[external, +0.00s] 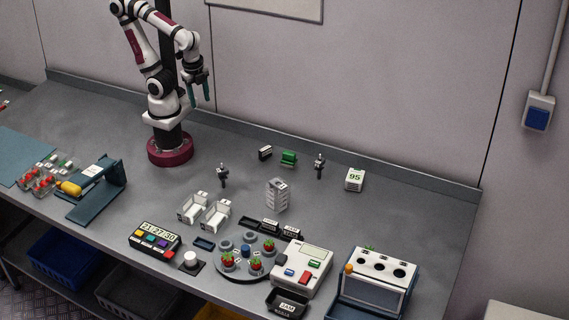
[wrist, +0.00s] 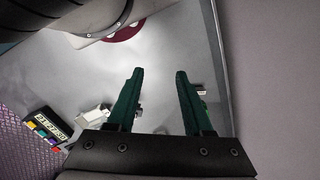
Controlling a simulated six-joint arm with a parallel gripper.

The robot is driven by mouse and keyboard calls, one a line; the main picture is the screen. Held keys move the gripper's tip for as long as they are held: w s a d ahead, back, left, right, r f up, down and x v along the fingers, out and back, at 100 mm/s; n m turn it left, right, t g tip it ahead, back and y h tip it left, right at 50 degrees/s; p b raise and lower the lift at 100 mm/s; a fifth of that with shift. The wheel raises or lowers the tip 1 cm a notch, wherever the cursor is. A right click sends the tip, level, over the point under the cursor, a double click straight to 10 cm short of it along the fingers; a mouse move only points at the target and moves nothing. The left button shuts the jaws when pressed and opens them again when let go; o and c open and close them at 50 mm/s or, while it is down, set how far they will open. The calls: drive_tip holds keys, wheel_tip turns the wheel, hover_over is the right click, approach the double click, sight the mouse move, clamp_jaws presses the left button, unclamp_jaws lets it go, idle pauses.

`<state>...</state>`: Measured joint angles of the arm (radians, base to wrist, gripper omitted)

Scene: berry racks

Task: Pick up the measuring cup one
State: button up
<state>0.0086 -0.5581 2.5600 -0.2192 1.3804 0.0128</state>
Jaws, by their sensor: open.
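My gripper (external: 200,97) is raised high above the back left of the bench, with its dark green fingers pointing down. In the wrist view its two fingers (wrist: 160,72) stand apart with nothing held between them. No object is clearly readable as the measuring cup one. Small round grey and blue cups (external: 246,250) sit on the round grey tray (external: 232,275) at the front, among red strawberries, but their labels are too small to read. My gripper is far from this tray.
Dark upright pieces (external: 222,175) (external: 319,166), a green block (external: 288,158) and a white "95" cube (external: 355,179) stand mid-bench. Two white racks (external: 193,207), a timer (external: 155,239), a white scale-like device (external: 302,270) and a holed white box (external: 378,276) crowd the front.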

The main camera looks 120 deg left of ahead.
sight(278, 192)
drive_tip(key=o, duration=0.8)
drive_tip(key=w+d+f+t+h, duration=0.2)
drive_tip(key=w+f, duration=0.3)
drive_tip(key=w, duration=0.4)
drive_tip(key=w+d+f+t+h, duration=0.2)
drive_tip(key=w+f+t, duration=0.3)
drive_tip(key=w, duration=0.4)
drive_tip(key=w+d+f+t+h, duration=0.1)
drive_tip(key=w+d+f+t, duration=0.2)
drive_tip(key=w, duration=0.6)
drive_tip(key=shift+w+d+f+m+t+h, duration=0.15)
drive_tip(key=shift+d+f+t+h, duration=0.1)
drive_tip(key=shift+f, duration=0.45)
drive_tip(key=shift+w+d+f+m+t+h, duration=0.15)
drive_tip(key=shift+d+f, duration=0.1)
drive_tip(key=shift+f, duration=0.4)
drive_tip(key=shift+d+f+n+t+h, duration=0.25)
drive_tip(key=shift+n+t+h, duration=0.05)
drive_tip(key=shift+n+t, duration=0.1)
drive_tip(key=shift+f+n+t, duration=0.2)
drive_tip(key=shift+n+t, duration=0.4)
drive_tip(key=x, duration=0.7)
drive_tip(key=shift+w+d, duration=0.1)
drive_tip(key=shift+w, duration=0.1)
drive_tip(key=shift+c, duration=0.3)
